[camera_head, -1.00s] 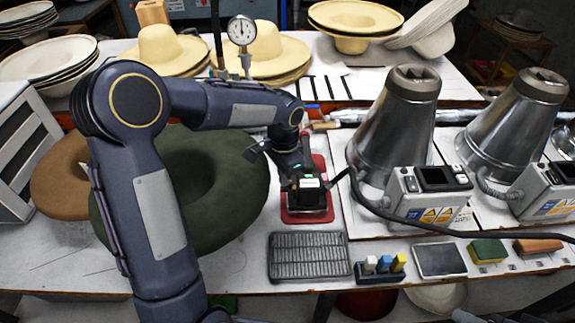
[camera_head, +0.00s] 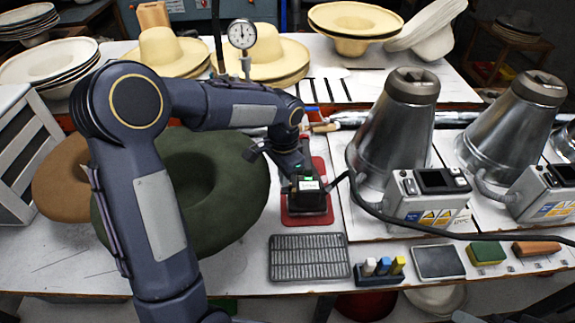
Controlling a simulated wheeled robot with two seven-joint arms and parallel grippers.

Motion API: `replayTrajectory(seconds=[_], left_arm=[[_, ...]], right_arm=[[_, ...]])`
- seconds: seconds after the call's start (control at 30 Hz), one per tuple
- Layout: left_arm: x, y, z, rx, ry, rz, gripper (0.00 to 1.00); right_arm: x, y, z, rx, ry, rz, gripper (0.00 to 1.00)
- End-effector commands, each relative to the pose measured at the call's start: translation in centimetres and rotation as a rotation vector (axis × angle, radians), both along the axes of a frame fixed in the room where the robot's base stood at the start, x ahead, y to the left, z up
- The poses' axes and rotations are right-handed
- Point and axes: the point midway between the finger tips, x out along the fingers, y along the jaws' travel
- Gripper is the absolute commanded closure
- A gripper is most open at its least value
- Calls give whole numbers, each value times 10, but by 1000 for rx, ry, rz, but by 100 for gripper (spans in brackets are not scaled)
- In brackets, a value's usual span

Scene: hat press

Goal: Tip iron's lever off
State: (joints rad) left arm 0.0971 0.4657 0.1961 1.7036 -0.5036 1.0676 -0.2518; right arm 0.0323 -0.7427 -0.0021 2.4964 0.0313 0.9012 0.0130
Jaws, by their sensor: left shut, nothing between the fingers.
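My left gripper (camera_head: 308,190) hangs over the red pad (camera_head: 320,215) in the middle of the table. It is shut and empty. Its dark body and wrist cover most of the pad. I cannot clearly make out an iron or its lever there; any such thing is hidden behind the gripper or blends with its dark parts. A short dark piece (camera_head: 340,178) sticks out to the right of the gripper, and I cannot tell what it belongs to. My right gripper is not in view.
A green felt hat (camera_head: 235,190) lies left of the pad. Right of it stand metal cones (camera_head: 395,135) with a control box (camera_head: 430,195) and a black hose (camera_head: 455,235). A ribbed grey mat (camera_head: 308,257) and small blocks (camera_head: 487,252) line the front edge.

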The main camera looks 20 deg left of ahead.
Motion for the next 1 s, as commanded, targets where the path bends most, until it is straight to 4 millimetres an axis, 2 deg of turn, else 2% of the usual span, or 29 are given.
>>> replayTrajectory(seconds=[0.03,0.6,1.0], left_arm=[[0,0,8,0,-1,0,100],[0,0,53,0,0,1,100],[0,0,53,0,0,1,100]], right_arm=[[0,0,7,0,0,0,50],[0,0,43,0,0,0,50],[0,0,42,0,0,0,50]])
